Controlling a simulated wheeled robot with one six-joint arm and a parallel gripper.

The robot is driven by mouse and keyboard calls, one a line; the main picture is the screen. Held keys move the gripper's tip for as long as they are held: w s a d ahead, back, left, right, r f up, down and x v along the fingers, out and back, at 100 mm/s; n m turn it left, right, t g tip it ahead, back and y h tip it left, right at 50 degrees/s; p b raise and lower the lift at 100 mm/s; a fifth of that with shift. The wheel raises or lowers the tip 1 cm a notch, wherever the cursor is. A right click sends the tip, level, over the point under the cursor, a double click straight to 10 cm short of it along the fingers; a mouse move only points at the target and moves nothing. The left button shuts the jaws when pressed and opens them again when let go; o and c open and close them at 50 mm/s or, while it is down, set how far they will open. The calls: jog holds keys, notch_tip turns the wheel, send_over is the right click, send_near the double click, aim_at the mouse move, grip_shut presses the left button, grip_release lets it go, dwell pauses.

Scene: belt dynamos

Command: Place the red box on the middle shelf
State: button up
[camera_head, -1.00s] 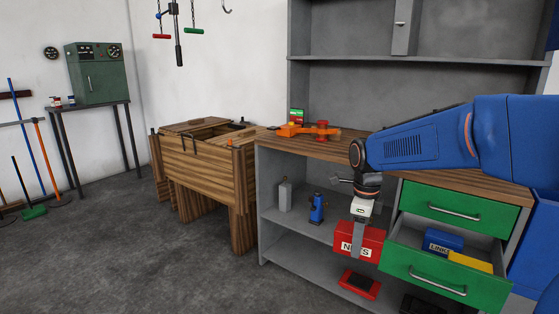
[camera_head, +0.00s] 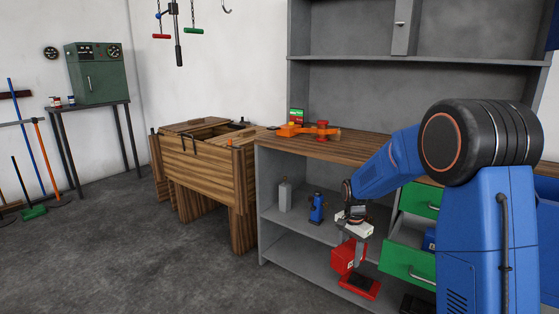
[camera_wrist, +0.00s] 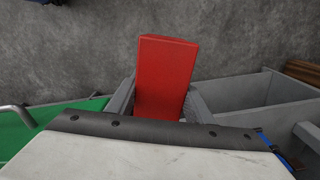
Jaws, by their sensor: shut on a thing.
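The red box (camera_head: 346,256) is held by my gripper (camera_head: 358,258) in front of the grey shelf unit's lower opening. In the wrist view the red box (camera_wrist: 166,75) stands out between my two gripper fingers (camera_wrist: 160,100), which are shut on it. In the head view the box looks turned and tilted, and my gripper hides part of it. The middle shelf (camera_head: 300,228) lies behind and above the box. Whether the box touches anything is hard to tell.
A red item (camera_head: 360,286) lies on the bottom shelf. A green drawer (camera_head: 405,262) stands open at right. A wooden chest (camera_head: 205,165) stands to the left, with clear floor before it.

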jog(key=w+d+f+n, duration=0.25)
jog(key=f+n, duration=0.25)
jog(key=f, duration=0.4)
jog(key=w+d+f+n, duration=0.2)
jog(key=w+f+n, duration=0.25)
jog(key=f, duration=0.45)
jog(key=s+f+n, duration=0.1)
jog(key=s+f, duration=0.5)
jog(key=f, duration=0.3)
jog(key=shift+s+a, duration=0.2)
jog(key=shift+s, duration=0.1)
jog(key=shift+w, duration=0.1)
